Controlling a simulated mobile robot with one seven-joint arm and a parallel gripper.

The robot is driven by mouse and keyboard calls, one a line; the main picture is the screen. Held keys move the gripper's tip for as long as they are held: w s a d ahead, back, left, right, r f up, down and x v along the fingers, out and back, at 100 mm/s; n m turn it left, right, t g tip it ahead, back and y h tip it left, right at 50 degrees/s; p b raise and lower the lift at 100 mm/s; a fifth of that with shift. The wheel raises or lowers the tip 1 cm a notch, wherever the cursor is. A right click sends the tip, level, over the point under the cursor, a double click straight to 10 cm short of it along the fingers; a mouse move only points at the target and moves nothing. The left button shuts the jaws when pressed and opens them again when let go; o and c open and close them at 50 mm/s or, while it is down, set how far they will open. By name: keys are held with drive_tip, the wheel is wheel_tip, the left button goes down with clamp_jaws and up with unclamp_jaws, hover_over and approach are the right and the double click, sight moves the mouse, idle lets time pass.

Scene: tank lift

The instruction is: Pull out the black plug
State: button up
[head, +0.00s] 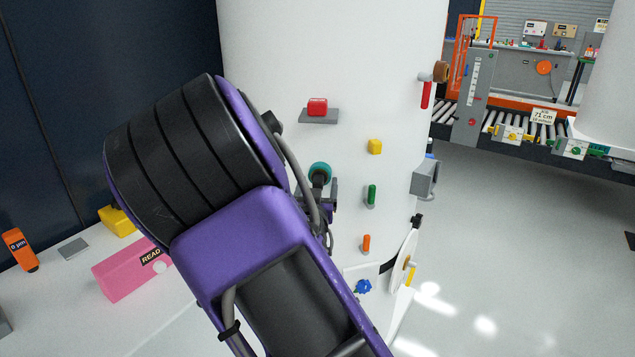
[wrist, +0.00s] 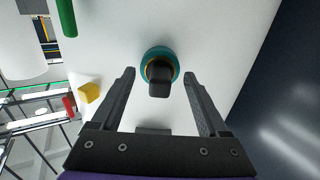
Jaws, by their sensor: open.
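The black plug (wrist: 159,84) sits in a round teal socket (wrist: 150,54) on the white tank wall. In the wrist view it lies between the fingers of my gripper (wrist: 159,73). The gripper is open, with a gap on each side of the plug; how far the fingertips reach along it I cannot tell. In the head view the teal socket (head: 321,168) shows on the white tank (head: 335,45), just above my gripper (head: 328,192). My purple and black arm hides much of the gripper there.
Around the socket the tank carries a red block (head: 317,106) on a grey shelf, a yellow block (head: 375,146), a green handle (head: 371,195) and an orange peg (head: 366,243). A pink box (head: 130,272) stands lower left. Open floor (head: 500,230) lies right.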

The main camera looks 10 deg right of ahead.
clamp_jaws()
idle(0.4)
idle(1.2)
drive_tip(key=v, duration=0.6)
drive_tip(key=shift+p, duration=0.45)
idle(0.5)
